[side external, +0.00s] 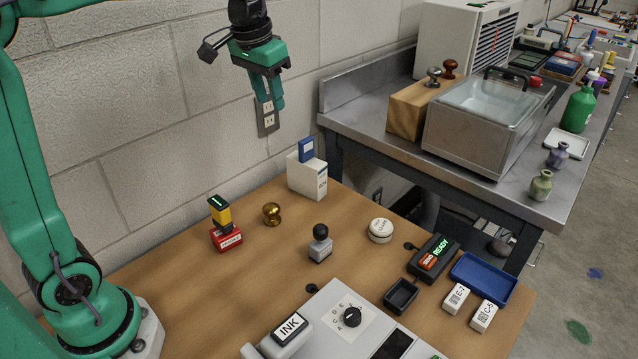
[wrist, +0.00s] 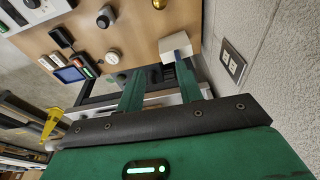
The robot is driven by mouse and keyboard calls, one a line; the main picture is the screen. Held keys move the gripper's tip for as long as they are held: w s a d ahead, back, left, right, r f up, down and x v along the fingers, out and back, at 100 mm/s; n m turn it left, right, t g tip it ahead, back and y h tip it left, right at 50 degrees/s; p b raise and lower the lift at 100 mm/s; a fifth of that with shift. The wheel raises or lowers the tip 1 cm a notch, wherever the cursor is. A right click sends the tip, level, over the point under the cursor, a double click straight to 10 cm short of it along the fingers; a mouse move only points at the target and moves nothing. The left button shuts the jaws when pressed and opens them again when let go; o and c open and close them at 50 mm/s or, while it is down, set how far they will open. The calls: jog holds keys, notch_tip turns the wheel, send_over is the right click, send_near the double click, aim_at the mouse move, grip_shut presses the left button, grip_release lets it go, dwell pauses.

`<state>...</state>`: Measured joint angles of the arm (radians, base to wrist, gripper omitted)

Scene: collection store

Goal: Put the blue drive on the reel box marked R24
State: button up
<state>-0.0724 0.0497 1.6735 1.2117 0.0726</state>
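The blue drive (side external: 306,149) stands upright on top of a white reel box (side external: 307,178) beside the wall. The box has dark marking on its front, too small to read surely.
A yellow-and-black drive (side external: 221,216) stands on a red box (side external: 226,238). A brass knob (side external: 271,213), a stamp (side external: 320,244) and a round white puck (side external: 380,230) stand nearby. A blue tray (side external: 483,281) and a READY device (side external: 433,258) lie right. The wall is close behind.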

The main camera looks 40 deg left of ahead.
jog(key=s+d+f+t, duration=0.1)
jog(key=s+f, duration=0.2)
jog(key=s, duration=0.7)
jog(key=s+d+f+t, duration=0.2)
jog(key=s+f, duration=0.1)
jog(key=s, duration=0.7)
jog(key=shift+s, duration=0.15)
